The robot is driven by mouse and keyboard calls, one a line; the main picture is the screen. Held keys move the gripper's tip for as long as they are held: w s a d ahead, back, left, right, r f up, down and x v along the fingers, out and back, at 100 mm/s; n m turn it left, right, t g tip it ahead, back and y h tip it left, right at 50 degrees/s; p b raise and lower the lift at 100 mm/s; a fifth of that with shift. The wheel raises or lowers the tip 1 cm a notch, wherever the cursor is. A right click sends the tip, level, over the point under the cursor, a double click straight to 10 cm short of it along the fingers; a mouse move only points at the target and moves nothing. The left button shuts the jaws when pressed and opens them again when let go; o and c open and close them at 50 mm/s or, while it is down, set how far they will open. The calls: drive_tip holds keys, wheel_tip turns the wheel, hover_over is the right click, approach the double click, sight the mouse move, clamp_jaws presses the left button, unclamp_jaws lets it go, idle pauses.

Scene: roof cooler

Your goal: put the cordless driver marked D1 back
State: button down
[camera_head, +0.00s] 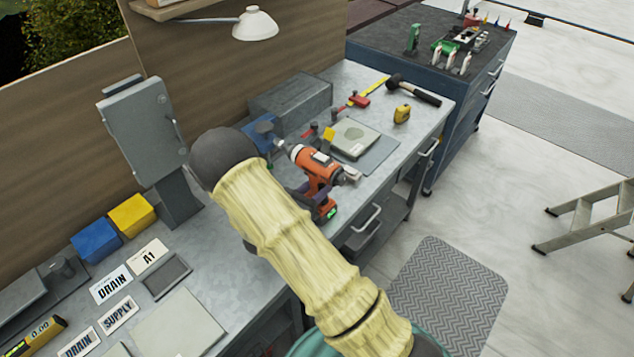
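An orange and black cordless driver (318,168) is at the bench's front edge, right of my arm. Its nose points to the upper left, and a green light shows on its battery base. I cannot read a D1 mark on it. My arm, in a pale yellow sleeve, crosses the middle of the view and covers part of the driver's lower side. Dark purple parts beside the driver's handle may belong to my gripper (301,191). The fingers are mostly hidden, so I cannot tell whether they hold the driver.
On the grey workbench (225,240) lie signs, a blue box (95,240), a yellow box (132,215), a mallet (415,90) and a yellow tape measure (402,114). A grey cabinet (145,130) stands at the back left. A blue tool cart (465,115) and stepladder (590,215) are right; open floor lies between.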

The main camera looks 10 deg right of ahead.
drive_tip(key=c, duration=1.4)
unclamp_jaws()
drive_tip(key=shift+f, duration=0.15)
drive_tip(key=o, duration=0.5)
drive_tip(key=shift+r, duration=0.2)
drive_tip(key=b+v, duration=0.3)
drive_tip(key=v, duration=0.9)
